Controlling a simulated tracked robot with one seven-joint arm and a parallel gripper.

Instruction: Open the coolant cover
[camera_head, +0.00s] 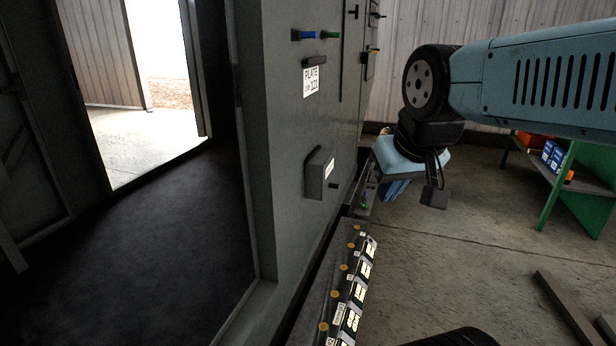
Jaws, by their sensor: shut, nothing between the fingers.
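A small grey box-like cover (314,182) with a white label sticks out from the grey enclosure wall (285,150). Its label is too small to read, so I cannot tell for sure that it is the coolant cover. It looks closed against the wall. My light-blue arm reaches in from the upper right. My gripper (390,190) hangs below the black wrist, to the right of the box and apart from it. Its fingers are small and partly hidden by the wrist; they are shut with nothing held.
A ledge with yellow knobs and labels (350,290) runs along the wall's foot. A green shelf (562,180) stands right.

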